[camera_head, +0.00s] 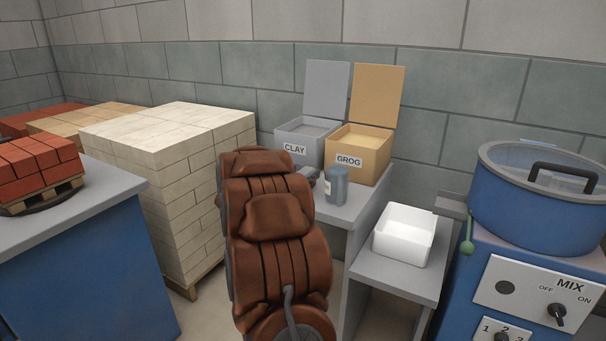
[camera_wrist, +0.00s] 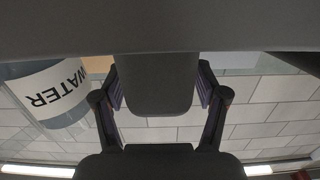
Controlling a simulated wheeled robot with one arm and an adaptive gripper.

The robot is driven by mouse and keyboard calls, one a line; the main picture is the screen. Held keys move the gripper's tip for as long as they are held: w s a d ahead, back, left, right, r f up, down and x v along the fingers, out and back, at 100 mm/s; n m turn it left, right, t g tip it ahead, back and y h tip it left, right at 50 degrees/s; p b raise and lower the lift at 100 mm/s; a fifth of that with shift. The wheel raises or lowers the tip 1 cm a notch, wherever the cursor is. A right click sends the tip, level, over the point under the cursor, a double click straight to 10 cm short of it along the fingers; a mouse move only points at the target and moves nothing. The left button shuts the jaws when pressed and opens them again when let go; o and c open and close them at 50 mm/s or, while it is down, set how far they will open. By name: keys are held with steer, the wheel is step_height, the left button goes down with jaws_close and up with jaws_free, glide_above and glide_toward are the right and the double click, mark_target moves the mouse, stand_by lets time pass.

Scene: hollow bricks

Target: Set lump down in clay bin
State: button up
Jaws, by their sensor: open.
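The grey clay bin (camera_head: 298,148), labelled CLAY, stands on a grey stand against the back wall with its lid raised. Its inside shows a pale surface. My brown-covered arm rises in front of the stand, and its far end is near the bin's front. In the wrist view my gripper (camera_wrist: 158,72) is open, with one finger at each side. A dark grey blocky shape fills the space between the fingers; I cannot tell what it is. I cannot make out a separate lump in either view.
The tan grog bin (camera_head: 358,156), lid raised, adjoins the clay bin. A blue-grey water container (camera_head: 336,187) stands in front; it also shows in the wrist view (camera_wrist: 52,92). A white tray (camera_head: 403,236) and blue mixer (camera_head: 540,205) are right; pale bricks (camera_head: 165,150) stand left.

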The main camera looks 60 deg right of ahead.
steer(key=a+p, duration=0.2)
steer(key=a, duration=1)
steer(key=shift+s+r, duration=0.25)
steer(key=shift+r, duration=0.1)
